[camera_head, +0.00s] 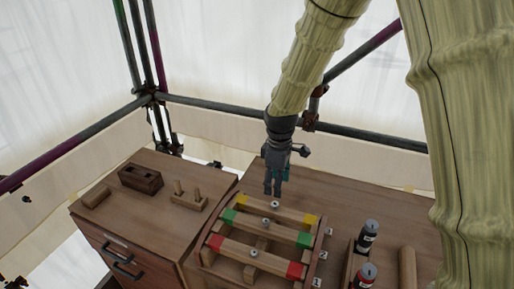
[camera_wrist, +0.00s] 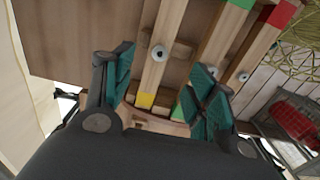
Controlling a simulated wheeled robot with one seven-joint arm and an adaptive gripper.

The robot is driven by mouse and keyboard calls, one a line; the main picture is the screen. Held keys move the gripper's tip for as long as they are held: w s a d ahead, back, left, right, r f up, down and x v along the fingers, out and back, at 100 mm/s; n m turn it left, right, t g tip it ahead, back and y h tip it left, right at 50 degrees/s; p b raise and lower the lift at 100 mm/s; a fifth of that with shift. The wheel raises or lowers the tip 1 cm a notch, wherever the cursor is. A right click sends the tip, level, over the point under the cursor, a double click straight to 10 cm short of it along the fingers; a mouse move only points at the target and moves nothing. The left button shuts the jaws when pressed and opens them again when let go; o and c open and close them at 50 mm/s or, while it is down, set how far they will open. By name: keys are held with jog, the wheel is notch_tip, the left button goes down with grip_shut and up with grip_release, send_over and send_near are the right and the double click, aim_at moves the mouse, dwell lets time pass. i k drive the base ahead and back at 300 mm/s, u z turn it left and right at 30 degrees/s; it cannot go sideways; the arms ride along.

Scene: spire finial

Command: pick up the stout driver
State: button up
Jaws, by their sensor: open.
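My gripper (camera_head: 273,188) points down above the far side of a wooden rack (camera_head: 207,257). In the wrist view its two green-padded fingers (camera_wrist: 163,72) are spread, with nothing held between them. A wooden bar with a yellow end (camera_wrist: 144,100) and a round metal fastener (camera_wrist: 158,53) show beyond the fingers. I cannot pick out the stout driver for certain.
The rack carries three bars with yellow, green and red ends. A dark wooden block with slots (camera_head: 140,178) and a wooden cylinder (camera_head: 97,196) lie on the left cabinet. Scaffold poles cross behind.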

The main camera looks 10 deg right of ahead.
aim_at(365, 239)
jog(key=k, duration=1)
